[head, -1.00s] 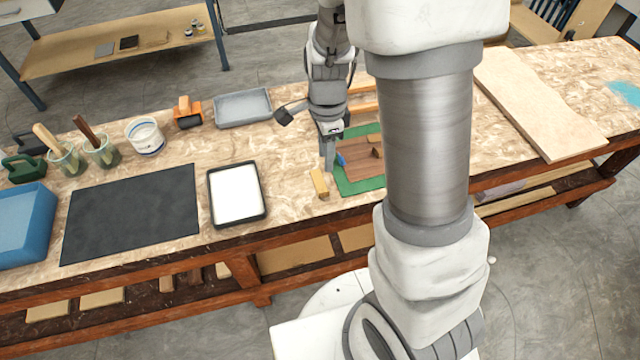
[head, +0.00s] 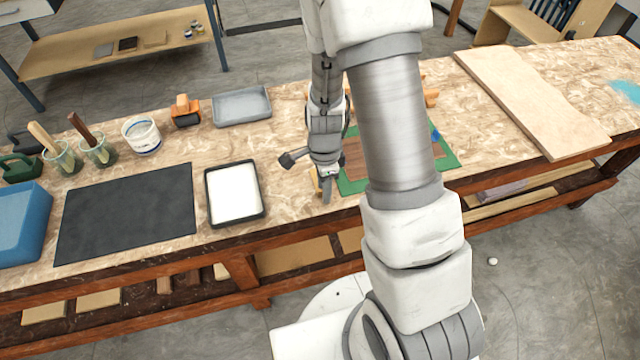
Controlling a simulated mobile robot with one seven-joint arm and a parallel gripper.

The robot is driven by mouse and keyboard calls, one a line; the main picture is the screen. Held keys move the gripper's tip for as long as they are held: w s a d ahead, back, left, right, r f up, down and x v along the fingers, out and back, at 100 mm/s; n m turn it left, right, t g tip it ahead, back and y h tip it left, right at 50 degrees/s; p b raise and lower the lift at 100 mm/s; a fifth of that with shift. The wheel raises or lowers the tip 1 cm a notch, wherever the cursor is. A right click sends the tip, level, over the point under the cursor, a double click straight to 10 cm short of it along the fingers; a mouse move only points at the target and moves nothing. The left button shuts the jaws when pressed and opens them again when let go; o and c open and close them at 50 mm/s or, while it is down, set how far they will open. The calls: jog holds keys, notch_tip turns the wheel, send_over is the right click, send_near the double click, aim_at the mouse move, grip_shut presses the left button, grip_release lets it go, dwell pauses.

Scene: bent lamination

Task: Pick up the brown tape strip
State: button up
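My gripper (head: 326,192) points down low over the workbench, just left of the green mat (head: 352,187). Its fingers are seen edge-on, and I cannot tell whether they are open or shut. A small tan block (head: 316,184) lies right at the fingers, partly hidden by them; I cannot tell whether they touch it. A brown wooden board (head: 355,158) lies on the green mat, largely hidden behind my arm. I cannot make out a brown tape strip for sure.
A white-filled tray (head: 234,194) and a black mat (head: 125,212) lie to the left. A small blue piece (head: 435,135) is near the board's right end. A grey tray (head: 242,107) stands behind.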

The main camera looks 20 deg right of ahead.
grip_shut()
jog(key=shift+r, duration=0.1)
dwell(0.4)
jog(key=shift+r, duration=0.45)
jog(key=r, duration=0.2)
jog(key=s+r, duration=0.1)
jog(key=shift+d+r+p, duration=0.1)
jog(key=shift+r+p, duration=0.25)
jog(key=shift+r, duration=0.05)
jog(key=s+d+r+b, duration=0.2)
jog(key=s+r, duration=0.4)
jog(key=s, duration=0.4)
jog(key=shift+s+d, duration=0.15)
jog(key=shift+d, duration=0.1)
